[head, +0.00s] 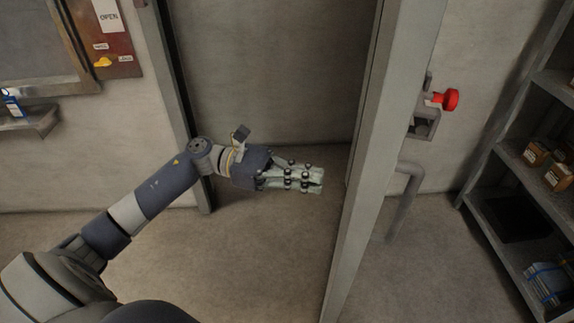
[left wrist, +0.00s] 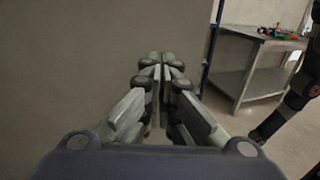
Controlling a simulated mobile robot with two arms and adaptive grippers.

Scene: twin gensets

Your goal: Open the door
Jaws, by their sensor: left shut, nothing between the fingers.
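The door appears as a tall grey panel (head: 385,150), seen nearly edge-on right of the doorway and standing out from it towards me. In the left wrist view a plain grey surface (left wrist: 80,70) fills the left side, probably the door's face. My left gripper (head: 320,182) is shut and empty. It points right, in front of the opening, with its tips a little left of the panel in the picture; I cannot tell whether they touch it. It also shows in the left wrist view (left wrist: 162,62). My right gripper is not in view.
A dark frame post (head: 185,110) stands left of the opening. Shelves (head: 500,205) hold boxes. A metal table (left wrist: 250,55) shows in the wrist view. The floor at the opening is clear.

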